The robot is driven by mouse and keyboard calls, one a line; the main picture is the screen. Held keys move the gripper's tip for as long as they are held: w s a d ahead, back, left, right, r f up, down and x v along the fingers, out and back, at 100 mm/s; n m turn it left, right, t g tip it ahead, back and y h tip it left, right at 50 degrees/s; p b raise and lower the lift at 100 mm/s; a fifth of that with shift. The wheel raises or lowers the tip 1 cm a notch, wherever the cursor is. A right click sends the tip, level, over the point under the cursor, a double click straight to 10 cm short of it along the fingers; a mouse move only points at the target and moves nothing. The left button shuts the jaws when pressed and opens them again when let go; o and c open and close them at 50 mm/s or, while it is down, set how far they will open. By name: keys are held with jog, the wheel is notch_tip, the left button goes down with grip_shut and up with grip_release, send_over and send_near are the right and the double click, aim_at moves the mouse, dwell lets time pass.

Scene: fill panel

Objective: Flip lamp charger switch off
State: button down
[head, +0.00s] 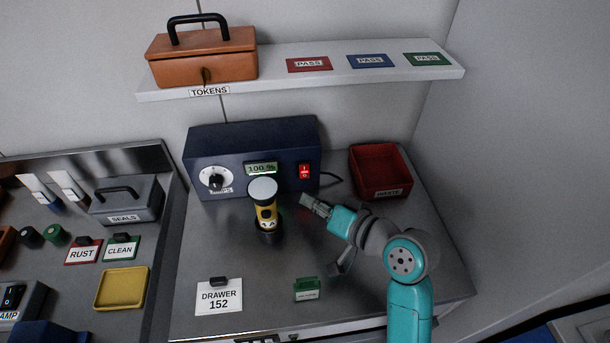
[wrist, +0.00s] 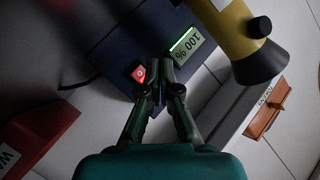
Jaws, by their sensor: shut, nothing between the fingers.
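The charger (head: 240,140) is a dark navy box at the back of the bench. It has a dial (head: 215,180), a display (head: 262,168) reading 100 % and a red rocker switch (head: 304,171) marked I and O. The switch (wrist: 138,73) also shows in the wrist view, just left of the fingertips. A yellow and black lamp (head: 266,212) stands upright in front of the charger. My gripper (head: 308,201) is shut and empty, in front of and below the switch. In the wrist view its fingertips (wrist: 161,72) point at the charger face; contact cannot be told.
A red waste bin (head: 378,166) stands right of the charger. A shelf (head: 400,74) above holds a brown tokens box (head: 204,58) and pass cards. A drawer 152 card (head: 218,297) and a green tag (head: 307,289) are at the bench front. The bench between is mostly clear.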

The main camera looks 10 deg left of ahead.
jog(key=shift+w+a+f, duration=0.15)
jog(key=shift+w+a, duration=0.05)
jog(key=shift+w, duration=0.55)
jog(key=shift+w+a+f, duration=0.2)
jog(key=shift+w+a, duration=0.05)
jog(key=shift+w, duration=0.45)
jog(key=shift+w+a+f, duration=0.15)
jog(key=shift+w+a, duration=0.05)
jog(key=shift+w, duration=0.55)
jog(key=shift+w, duration=0.15)
jog(key=shift+w+a, duration=0.1)
jog(key=shift+w, duration=0.15)
jog(key=shift+w+a+f, duration=0.1)
jog(key=shift+w+f, duration=0.05)
jog(key=shift+w, duration=0.15)
dwell(0.4)
dwell(0.4)
jog(key=shift+s+d+r, duration=0.2)
jog(key=shift+s, duration=0.55)
jog(key=shift+s+d+r, duration=0.15)
jog(key=shift+s+d, duration=0.1)
jog(key=shift+s, duration=0.55)
jog(key=shift+s+d+r, duration=0.2)
jog(key=shift+s, duration=0.55)
jog(key=shift+s+d+r, duration=0.15)
jog(key=shift+s+d, duration=0.1)
jog(key=shift+s, duration=0.55)
